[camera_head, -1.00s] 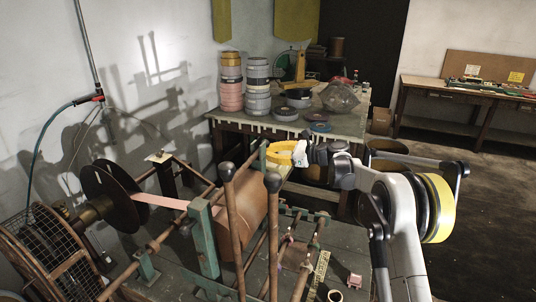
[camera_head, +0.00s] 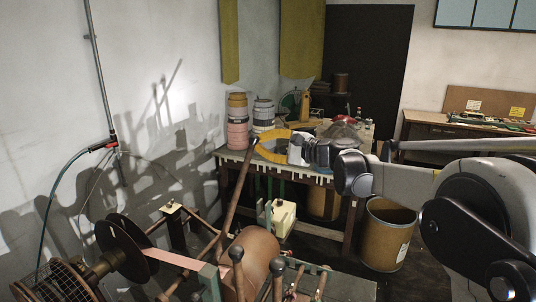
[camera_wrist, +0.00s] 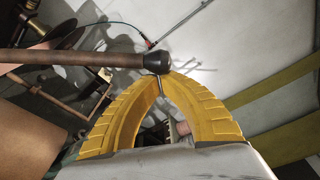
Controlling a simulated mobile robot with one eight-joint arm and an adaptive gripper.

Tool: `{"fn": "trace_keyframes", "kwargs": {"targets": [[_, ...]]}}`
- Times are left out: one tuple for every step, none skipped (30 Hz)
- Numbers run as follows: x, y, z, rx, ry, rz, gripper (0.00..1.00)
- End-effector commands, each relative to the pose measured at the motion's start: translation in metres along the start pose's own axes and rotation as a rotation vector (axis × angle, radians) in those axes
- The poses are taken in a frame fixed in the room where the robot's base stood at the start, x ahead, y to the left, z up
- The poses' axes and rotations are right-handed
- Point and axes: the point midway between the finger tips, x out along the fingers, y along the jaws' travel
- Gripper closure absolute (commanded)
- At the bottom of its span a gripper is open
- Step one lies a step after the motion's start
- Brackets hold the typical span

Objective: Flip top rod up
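The top rod (camera_head: 235,192) is a brown wooden bar rising from the winding machine, tilted up and right in the head view. Its upper end is at my yellow fingertips. In the wrist view the rod (camera_wrist: 80,57) runs in from the left and ends in a black knob (camera_wrist: 157,60) just above the fingertips. My gripper (camera_head: 258,141) has its two yellow fingers bowed into an arch, and their tips meet in the wrist view (camera_wrist: 161,76). The knob touches or nearly touches the tips; I cannot tell a firm grasp. The rod's lower pivot is hard to make out.
Two other black-knobbed rods (camera_head: 236,254) (camera_head: 278,266) stand at the machine's front. A black reel (camera_head: 124,246) is at left. A table (camera_head: 228,158) with stacked tape rolls (camera_head: 238,120) is behind; a brown bin (camera_head: 388,235) stands right.

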Motion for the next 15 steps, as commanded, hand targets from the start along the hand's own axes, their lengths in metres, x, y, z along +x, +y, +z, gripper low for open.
{"fn": "trace_keyframes", "kwargs": {"targets": [[-0.004, -0.010, 0.022, -0.043, -0.002, -0.007, 1.00], [-0.006, -0.013, 0.032, -0.071, -0.001, -0.013, 1.00], [-0.009, -0.016, 0.046, -0.107, -0.003, -0.020, 1.00], [-0.010, -0.018, 0.057, -0.135, -0.003, -0.025, 1.00], [-0.012, -0.020, 0.068, -0.164, -0.002, -0.030, 1.00], [-0.015, -0.022, 0.082, -0.201, -0.003, -0.036, 1.00], [-0.017, -0.024, 0.093, -0.229, -0.003, -0.042, 1.00], [-0.019, -0.025, 0.104, -0.256, -0.003, -0.048, 1.00], [-0.022, -0.025, 0.118, -0.294, -0.003, -0.054, 1.00], [-0.024, -0.026, 0.129, -0.323, -0.003, -0.059, 1.00], [-0.026, -0.025, 0.140, -0.351, -0.003, -0.064, 1.00], [-0.029, -0.025, 0.154, -0.387, -0.004, -0.072, 1.00], [-0.031, -0.024, 0.165, -0.414, -0.004, -0.077, 1.00], [-0.033, -0.023, 0.175, -0.441, -0.004, -0.082, 1.00], [-0.035, -0.021, 0.189, -0.477, -0.004, -0.088, 1.00]]}}
